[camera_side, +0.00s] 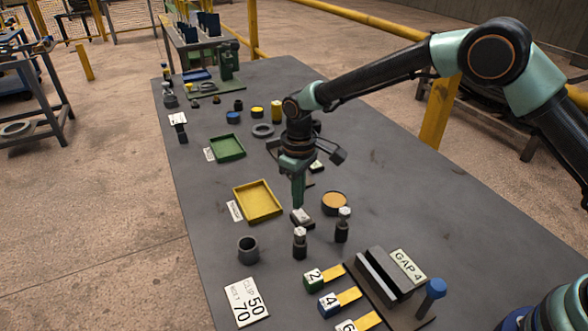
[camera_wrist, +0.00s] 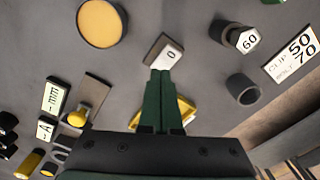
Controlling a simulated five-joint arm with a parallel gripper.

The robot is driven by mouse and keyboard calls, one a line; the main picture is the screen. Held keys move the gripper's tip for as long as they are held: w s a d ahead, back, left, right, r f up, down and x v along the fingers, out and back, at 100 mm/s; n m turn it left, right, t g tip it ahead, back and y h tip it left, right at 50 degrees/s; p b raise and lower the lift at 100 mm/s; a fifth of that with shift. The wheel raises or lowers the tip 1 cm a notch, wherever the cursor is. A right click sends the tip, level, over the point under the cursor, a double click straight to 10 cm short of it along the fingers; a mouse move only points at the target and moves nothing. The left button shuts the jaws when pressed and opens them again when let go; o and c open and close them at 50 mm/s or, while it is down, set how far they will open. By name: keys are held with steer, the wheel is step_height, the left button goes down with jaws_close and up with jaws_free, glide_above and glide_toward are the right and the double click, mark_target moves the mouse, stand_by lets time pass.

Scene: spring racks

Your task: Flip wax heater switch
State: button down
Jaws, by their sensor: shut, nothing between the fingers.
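The wax heater switch (camera_side: 302,217) is a small dark block with a white rocker face, on the table beside the round wax pot (camera_side: 334,203) with its tan top. In the wrist view the switch (camera_wrist: 167,52) shows a "0" on its white part, and the tan pot (camera_wrist: 102,22) lies to its left. My gripper (camera_side: 298,204) has its green fingers together, pointing down, just behind the switch in the side view. In the wrist view the closed fingertips (camera_wrist: 162,73) appear at the near edge of the switch. I cannot tell whether they touch it.
Two capped posts (camera_side: 300,243) (camera_side: 343,226) stand in front of the switch. A yellow tray (camera_side: 237,190) lies left, a dark cup (camera_side: 248,249) nearer the front. Numbered blocks (camera_side: 314,281) and the gap fixture (camera_side: 380,272) fill the front right. Table right of the pot is clear.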

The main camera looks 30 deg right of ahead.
steer(key=shift+f, duration=0.85)
stand_by(0.4)
steer(key=shift+r, duration=3.45)
steer(key=shift+r, duration=0.1)
